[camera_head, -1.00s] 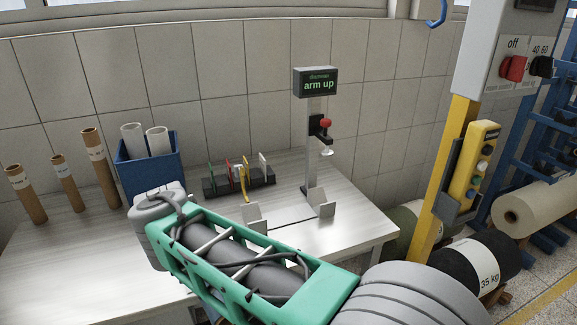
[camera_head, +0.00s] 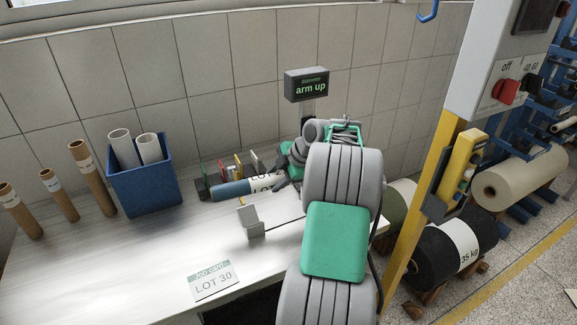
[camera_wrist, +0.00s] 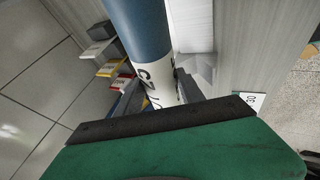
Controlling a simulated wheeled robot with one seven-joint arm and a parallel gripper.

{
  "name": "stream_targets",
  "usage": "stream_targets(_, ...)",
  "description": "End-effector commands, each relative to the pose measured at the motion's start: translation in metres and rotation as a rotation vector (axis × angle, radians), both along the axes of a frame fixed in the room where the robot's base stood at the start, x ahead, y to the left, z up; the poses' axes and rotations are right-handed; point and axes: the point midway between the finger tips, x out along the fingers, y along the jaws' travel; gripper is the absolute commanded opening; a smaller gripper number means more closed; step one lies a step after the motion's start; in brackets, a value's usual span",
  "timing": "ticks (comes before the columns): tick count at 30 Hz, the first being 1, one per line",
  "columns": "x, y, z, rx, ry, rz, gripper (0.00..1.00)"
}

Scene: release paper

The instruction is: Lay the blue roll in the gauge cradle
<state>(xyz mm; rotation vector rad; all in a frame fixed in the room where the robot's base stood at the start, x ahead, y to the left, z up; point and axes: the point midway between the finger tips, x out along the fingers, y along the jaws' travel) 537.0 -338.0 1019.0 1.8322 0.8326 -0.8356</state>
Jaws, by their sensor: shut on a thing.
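The blue roll (camera_head: 232,190), with a white lettered label, lies roughly level in my gripper (camera_head: 284,180), above the back of the bench. In the wrist view the blue roll (camera_wrist: 140,28) runs up from between the dark fingers of my gripper (camera_wrist: 155,98), which are shut around its labelled part. The gauge cradle shows as a grey notched block (camera_head: 252,222) in front of the roll; its other block is hidden behind my arm. A pale block, probably the cradle (camera_wrist: 197,68), is beside the roll. The roll appears apart from the cradle; contact is unclear.
The gauge display (camera_head: 307,85) reads "arm up"; its post is mostly hidden by my arm. A rack of coloured tags (camera_head: 235,170) stands behind the roll. A blue bin (camera_head: 143,188) with white tubes and several brown tubes stand left. A job card (camera_head: 213,281) lies in front.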

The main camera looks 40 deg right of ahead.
Motion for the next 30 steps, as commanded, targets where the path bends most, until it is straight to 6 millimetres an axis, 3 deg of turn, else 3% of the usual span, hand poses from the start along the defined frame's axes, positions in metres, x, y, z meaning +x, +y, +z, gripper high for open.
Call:
stream_targets(1, -0.010, -0.016, 0.004, -0.001, -0.009, 0.035, 0.00)
stream_targets(3, -0.019, -0.027, 0.004, -0.007, -0.021, 0.078, 0.00)
stream_targets(6, -0.025, -0.034, 0.002, -0.010, -0.028, 0.108, 0.00)
stream_targets(14, -0.025, -0.033, -0.019, -0.009, -0.027, 0.112, 0.00)
stream_targets(30, -0.025, -0.033, -0.095, -0.011, -0.027, 0.110, 0.00)
